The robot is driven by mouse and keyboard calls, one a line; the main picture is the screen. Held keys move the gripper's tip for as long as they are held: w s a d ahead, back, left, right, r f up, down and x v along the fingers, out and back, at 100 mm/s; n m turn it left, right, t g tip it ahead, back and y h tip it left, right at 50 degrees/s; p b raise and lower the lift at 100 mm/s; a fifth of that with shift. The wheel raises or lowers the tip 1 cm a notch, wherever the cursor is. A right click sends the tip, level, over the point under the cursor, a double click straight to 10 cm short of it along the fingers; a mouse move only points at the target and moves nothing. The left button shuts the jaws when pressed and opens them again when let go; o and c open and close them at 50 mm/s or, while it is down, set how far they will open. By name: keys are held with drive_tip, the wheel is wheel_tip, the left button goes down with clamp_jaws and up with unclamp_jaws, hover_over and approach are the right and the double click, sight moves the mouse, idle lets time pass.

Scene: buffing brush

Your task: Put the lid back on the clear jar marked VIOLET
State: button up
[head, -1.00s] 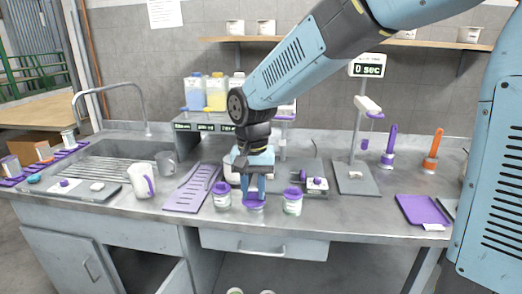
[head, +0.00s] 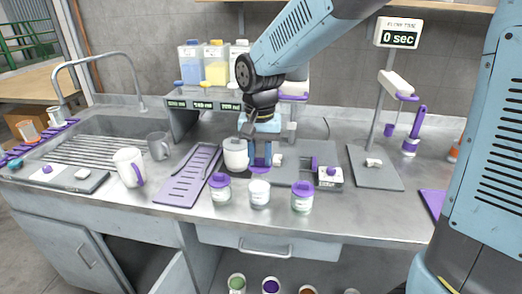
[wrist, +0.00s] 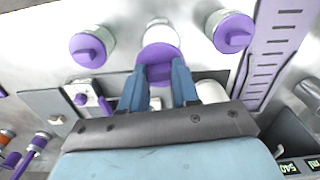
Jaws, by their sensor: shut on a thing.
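My gripper (head: 261,152) is shut on a purple lid (head: 260,164), which it holds above the bench. In the head view the lid appears just behind and above an uncovered pale jar (head: 259,194). In the wrist view the lid (wrist: 160,52) sits between the fingertips (wrist: 159,76) and partly covers the jar (wrist: 160,24) beyond. The lid and jar look apart. Jars with purple lids stand at the left (head: 221,190) and right (head: 302,197) of the uncovered one. Their labels are too small to read, so I cannot tell which is marked VIOLET.
A purple slotted tray (head: 188,177) lies left of the jars, with a white mug (head: 130,167) beyond it. A small white box with a purple knob (head: 329,176) stands right. Bench in front of the jars is clear.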

sight(259, 166)
drive_tip(key=shift+s+a+f, duration=0.1)
drive_tip(key=shift+s+f, duration=0.05)
drive_tip(key=shift+f, duration=2.35)
drive_tip(key=shift+f, duration=0.15)
idle(0.5)
drive_tip(key=o, duration=1.6)
drive_tip(key=shift+r, duration=3.5)
clamp_jaws()
